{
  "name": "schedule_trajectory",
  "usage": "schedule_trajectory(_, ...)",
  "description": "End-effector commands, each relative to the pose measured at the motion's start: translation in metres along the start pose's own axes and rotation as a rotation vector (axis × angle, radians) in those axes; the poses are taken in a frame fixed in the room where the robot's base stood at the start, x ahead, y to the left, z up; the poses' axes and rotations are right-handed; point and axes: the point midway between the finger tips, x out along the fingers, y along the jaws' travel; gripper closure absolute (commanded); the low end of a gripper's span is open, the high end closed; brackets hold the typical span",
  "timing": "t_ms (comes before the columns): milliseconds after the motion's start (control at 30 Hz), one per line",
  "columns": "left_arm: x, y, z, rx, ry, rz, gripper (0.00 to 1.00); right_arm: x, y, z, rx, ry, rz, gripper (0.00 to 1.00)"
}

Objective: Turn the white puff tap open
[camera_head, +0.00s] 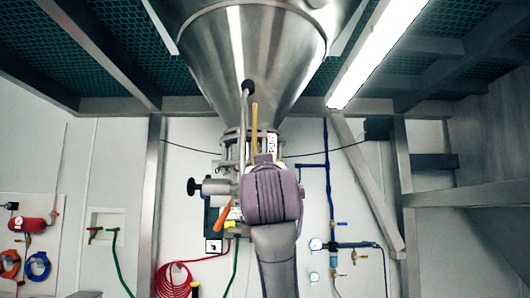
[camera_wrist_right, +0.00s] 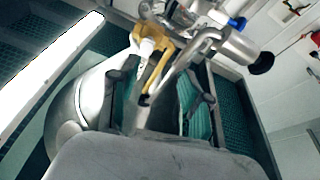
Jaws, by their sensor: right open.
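My right arm (camera_head: 273,195) reaches up in front of the valve assembly under the hopper and hides part of it. In the right wrist view my right gripper (camera_wrist_right: 162,88) is open, with its fingers either side of a yellow lever (camera_wrist_right: 160,66) and a bent steel lever (camera_wrist_right: 186,63). A small white fitting (camera_wrist_right: 147,47) sits beside the yellow lever; I cannot tell for sure whether it is the white puff tap. In the head view the yellow lever (camera_head: 254,123) and the steel lever (camera_head: 236,60) stand upright. My left gripper is out of view.
The steel hopper cone (camera_head: 200,60) hangs overhead. A black knob (camera_head: 193,187) sticks out left of the valve, with an orange handle (camera_head: 219,220) below. A red coiled hose (camera_head: 173,281) hangs lower left. A steel post (camera_head: 150,200) stands at left.

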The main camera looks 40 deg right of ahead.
Motion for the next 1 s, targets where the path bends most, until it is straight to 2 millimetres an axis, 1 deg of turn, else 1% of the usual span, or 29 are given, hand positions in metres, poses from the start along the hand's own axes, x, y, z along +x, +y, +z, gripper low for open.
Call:
schedule_trajectory(33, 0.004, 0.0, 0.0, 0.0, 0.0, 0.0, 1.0, -0.013, 0.013, -0.018, 0.065, 0.038, 0.012, 0.52)
schedule_trajectory(100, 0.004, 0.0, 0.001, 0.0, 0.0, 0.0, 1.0, -0.023, 0.024, -0.032, 0.12, 0.067, 0.021, 0.52)
schedule_trajectory(167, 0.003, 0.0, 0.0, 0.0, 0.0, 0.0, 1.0, -0.026, 0.029, -0.04, 0.145, 0.08, 0.025, 0.52)
schedule_trajectory(267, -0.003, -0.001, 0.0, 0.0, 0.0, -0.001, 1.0, -0.021, 0.033, -0.045, 0.159, 0.086, 0.028, 0.52)
schedule_trajectory(367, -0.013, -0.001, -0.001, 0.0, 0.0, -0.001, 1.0, -0.005, 0.034, -0.048, 0.155, 0.084, 0.029, 0.52)
schedule_trajectory(700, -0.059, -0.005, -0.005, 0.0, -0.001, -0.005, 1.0, 0.067, 0.036, -0.055, 0.152, 0.082, 0.028, 0.52)
schedule_trajectory(800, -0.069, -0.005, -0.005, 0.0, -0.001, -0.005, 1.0, 0.084, 0.036, -0.055, 0.152, 0.081, 0.028, 0.52)
schedule_trajectory(900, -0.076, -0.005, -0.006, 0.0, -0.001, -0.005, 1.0, 0.097, 0.036, -0.055, 0.153, 0.082, 0.028, 0.52)
schedule_trajectory(1000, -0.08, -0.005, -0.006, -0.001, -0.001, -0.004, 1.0, 0.105, 0.036, -0.054, 0.153, 0.083, 0.027, 0.52)
